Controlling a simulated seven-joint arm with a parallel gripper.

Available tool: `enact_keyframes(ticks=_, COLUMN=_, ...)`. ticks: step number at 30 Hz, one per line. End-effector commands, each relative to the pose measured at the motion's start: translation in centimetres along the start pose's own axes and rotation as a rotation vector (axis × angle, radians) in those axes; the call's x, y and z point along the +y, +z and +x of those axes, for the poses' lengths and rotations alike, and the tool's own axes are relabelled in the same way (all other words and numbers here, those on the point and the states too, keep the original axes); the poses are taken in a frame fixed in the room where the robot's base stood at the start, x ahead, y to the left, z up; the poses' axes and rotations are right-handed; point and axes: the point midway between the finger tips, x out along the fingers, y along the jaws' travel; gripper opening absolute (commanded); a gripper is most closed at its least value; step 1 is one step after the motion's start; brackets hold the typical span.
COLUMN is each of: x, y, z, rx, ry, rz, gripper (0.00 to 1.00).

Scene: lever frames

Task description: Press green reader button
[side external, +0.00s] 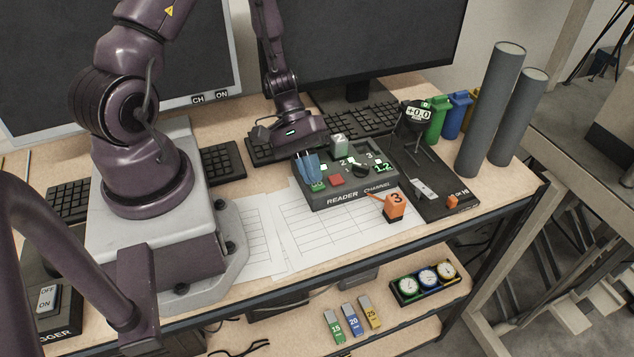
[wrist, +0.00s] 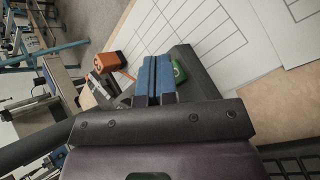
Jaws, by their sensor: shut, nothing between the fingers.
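The dark grey reader box (side external: 342,197), labelled READER CHANNEL, lies on the desk below my gripper. Its green button (side external: 318,187) is at the front left, and a red button (side external: 336,180) is to its right. My gripper (side external: 312,180) points down with its blue fingers together and empty, just above or beside the green button. In the wrist view the fingers (wrist: 155,88) are side by side, and the green button (wrist: 180,71) shows just right of their tips. I cannot tell whether they touch it.
An orange block marked 3 (side external: 394,206) stands at the box's front right. A black board with a +0.0 display (side external: 418,114) is to the right, near two tall grey cylinders (side external: 490,110). Paper sheets (side external: 300,235) lie in front. Monitors and keyboards stand behind.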

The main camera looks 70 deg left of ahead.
Motion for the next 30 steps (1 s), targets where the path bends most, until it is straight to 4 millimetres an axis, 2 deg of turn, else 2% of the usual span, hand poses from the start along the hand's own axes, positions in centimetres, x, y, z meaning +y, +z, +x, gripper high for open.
enact_keyframes(ticks=5, x=0.2, y=0.1, z=-0.2, rx=0.001, ry=0.002, rz=0.005, gripper=0.0)
enact_keyframes(ticks=19, x=2.5, y=2.3, z=-3.2, rx=0.002, ry=0.002, rz=0.009, gripper=0.0)
enact_keyframes(ticks=30, x=2.7, y=2.6, z=-3.5, rx=0.0, ry=0.003, rz=0.008, gripper=0.0)
